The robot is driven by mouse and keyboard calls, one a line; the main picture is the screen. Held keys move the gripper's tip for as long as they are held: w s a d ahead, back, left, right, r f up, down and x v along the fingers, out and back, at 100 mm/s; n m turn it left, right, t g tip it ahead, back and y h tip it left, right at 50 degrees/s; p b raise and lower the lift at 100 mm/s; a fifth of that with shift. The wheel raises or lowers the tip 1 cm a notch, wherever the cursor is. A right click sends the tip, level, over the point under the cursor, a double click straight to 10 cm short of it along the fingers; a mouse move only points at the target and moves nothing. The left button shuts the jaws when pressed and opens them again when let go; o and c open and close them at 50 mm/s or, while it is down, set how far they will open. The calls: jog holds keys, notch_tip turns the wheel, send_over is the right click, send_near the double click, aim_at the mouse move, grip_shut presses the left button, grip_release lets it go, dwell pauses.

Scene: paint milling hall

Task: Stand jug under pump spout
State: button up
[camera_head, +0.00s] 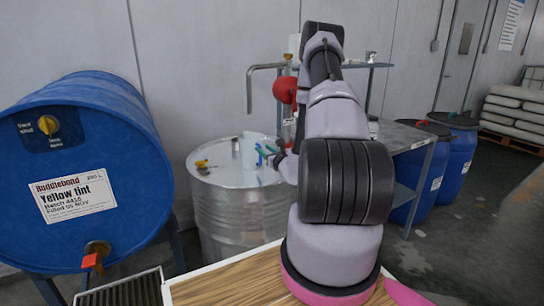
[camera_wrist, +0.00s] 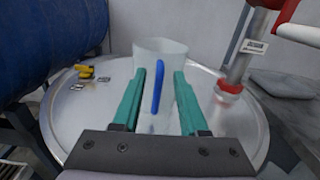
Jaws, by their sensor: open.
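A whitish jug (camera_head: 248,151) stands upright on the lid of a steel drum (camera_head: 232,212). In the wrist view, the jug (camera_wrist: 160,55) shows its blue handle (camera_wrist: 158,87) facing me. My gripper (camera_wrist: 157,72) is open, with its teal fingers on both sides of the handle and a gap on each side. In the head view, my gripper (camera_head: 268,153) is small and partly hidden by my arm. The pump's grey spout (camera_head: 250,88) hangs down in line above the jug; I cannot tell whether it is exactly over it. The pump column (camera_wrist: 242,60) rises right of the jug.
A blue drum (camera_head: 90,160) with a red tap lies on a stand at the left. A yellow-capped bung (camera_wrist: 86,72) sits on the lid's left side. Behind my arm is a grey metal table (camera_head: 405,137), with blue barrels (camera_head: 460,150) beyond it. Open floor lies at the right.

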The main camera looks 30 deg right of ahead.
jog(key=s, duration=0.7)
jog(key=a+r+n+g+y, duration=0.3)
jog(key=a+r+n+y, duration=0.75)
jog(key=a+r, duration=0.4)
jog(key=s+a+r+n+g+y, duration=0.5)
jog(key=s+a+r+n+g, duration=0.3)
jog(key=s+a+n+g, duration=0.15)
jog(key=s+a+r+n+g+h, duration=0.25)
jog(key=s+n+g+h, duration=0.35)
jog(key=s, duration=0.4)
jog(key=s+d+r+n+t+h, duration=0.4)
jog(key=d+r+n+t+h, duration=0.1)
jog(key=d+r+t+h, duration=0.3)
jog(key=shift+s+r, duration=0.2)
jog(key=shift+s, duration=0.2)
